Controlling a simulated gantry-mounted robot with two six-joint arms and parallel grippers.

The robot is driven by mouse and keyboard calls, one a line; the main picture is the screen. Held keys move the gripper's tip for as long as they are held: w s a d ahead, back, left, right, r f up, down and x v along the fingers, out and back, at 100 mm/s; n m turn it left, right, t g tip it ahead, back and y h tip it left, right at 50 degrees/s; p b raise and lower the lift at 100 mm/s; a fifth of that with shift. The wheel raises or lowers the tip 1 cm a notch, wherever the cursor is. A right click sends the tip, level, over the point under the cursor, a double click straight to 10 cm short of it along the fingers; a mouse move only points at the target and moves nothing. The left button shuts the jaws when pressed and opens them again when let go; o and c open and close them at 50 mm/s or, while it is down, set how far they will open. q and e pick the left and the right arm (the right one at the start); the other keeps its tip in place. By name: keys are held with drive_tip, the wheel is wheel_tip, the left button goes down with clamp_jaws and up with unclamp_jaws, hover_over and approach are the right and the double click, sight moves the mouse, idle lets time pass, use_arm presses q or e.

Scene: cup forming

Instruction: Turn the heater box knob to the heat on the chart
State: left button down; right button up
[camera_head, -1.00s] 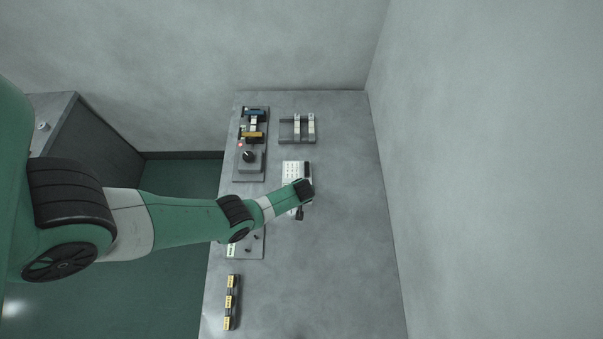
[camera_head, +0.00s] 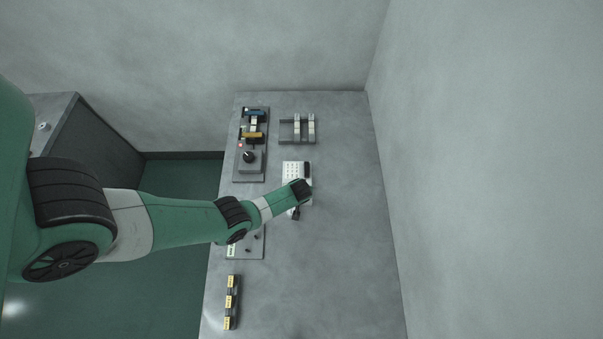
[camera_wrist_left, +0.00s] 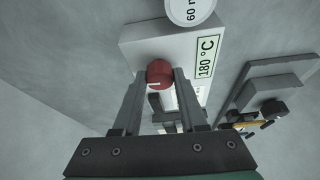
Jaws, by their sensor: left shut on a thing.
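In the left wrist view, a red round knob (camera_wrist_left: 158,73) with a pale pointer line sits on the face of a white heater box (camera_wrist_left: 150,38). A green-edged display (camera_wrist_left: 206,57) on the box reads 180 °C. My left gripper (camera_wrist_left: 162,80) is shut on the knob, one finger on each side. In the head view my left gripper (camera_head: 296,213) is small and dark, at the middle of the bench. A white panel with rows of dark marks (camera_head: 291,168) lies behind my wrist; I cannot read it. My right gripper is not in view.
A round white dial (camera_wrist_left: 190,8) shows above the box. On the bench (camera_head: 340,260) stand a device with a black knob (camera_head: 249,157), a grey rack (camera_head: 297,140) and a row of yellow-labelled blocks (camera_head: 231,302). The bench's right side is clear.

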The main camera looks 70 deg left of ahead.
use_arm(q)
drive_tip(key=m+t+p, duration=0.1)
drive_tip(key=m, duration=0.3)
drive_tip(key=shift+s+a+h, duration=0.1)
drive_tip(key=shift+s+h, duration=0.05)
drive_tip(key=shift+h, duration=0.25)
drive_tip(key=m+t, duration=0.1)
drive_tip(key=m, duration=0.1)
drive_tip(key=shift+a+m+h, duration=0.1)
drive_tip(key=shift+m+h, duration=0.2)
drive_tip(key=shift+h, duration=0.1)
drive_tip(key=m+h+b, duration=0.1)
drive_tip(key=m, duration=0.2)
drive_tip(key=shift+f+m+t, duration=0.15)
drive_tip(key=shift+m+t, duration=0.15)
drive_tip(key=shift+m, duration=0.1)
drive_tip(key=shift+a+m+h+b, duration=0.15)
drive_tip(key=shift+m+h+b, duration=0.75)
drive_tip(key=shift+m, duration=1.3)
drive_tip(key=shift+c, duration=2.2)
unclamp_jaws()
drive_tip(key=shift+r, duration=0.2)
